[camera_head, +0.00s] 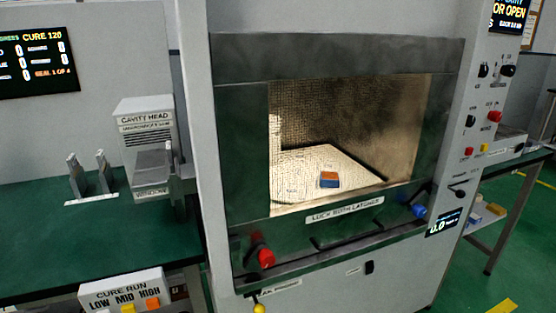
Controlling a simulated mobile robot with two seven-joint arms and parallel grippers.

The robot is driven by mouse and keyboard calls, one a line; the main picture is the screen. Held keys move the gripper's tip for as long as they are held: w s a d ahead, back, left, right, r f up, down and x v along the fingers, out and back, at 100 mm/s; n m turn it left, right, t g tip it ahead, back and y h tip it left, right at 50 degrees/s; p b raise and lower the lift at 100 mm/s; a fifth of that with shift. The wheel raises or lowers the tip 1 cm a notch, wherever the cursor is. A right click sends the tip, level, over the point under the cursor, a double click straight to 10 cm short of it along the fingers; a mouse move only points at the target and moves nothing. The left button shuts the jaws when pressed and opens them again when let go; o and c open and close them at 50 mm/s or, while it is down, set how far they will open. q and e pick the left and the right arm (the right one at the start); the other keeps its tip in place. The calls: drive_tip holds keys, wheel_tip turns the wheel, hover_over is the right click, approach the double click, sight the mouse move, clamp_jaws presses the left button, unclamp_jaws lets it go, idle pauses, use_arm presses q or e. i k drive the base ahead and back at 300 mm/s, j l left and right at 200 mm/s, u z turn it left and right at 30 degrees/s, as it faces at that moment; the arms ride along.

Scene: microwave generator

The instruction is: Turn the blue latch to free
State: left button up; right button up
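The blue latch (418,211) is a small blue knob on a dark mount at the lower right of the microwave's front. A matching red latch (265,257) is at the lower left of the same dark front panel (340,240). A label (344,210) between them reads "LOCK BOTH LATCHES". I cannot tell from this view whether the blue latch is locked or free. Neither of my grippers is in view, and nothing touches the blue latch.
Behind the window, an orange and blue block (329,180) sits on a light plate (300,185). A control column (480,120) with knobs and buttons rises at right. A green bench (60,250) with a two-pronged holder (90,180) is at left. The space before the latches looks clear.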

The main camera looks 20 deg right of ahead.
sight(416, 206)
drive_tip(key=z, duration=1.6)
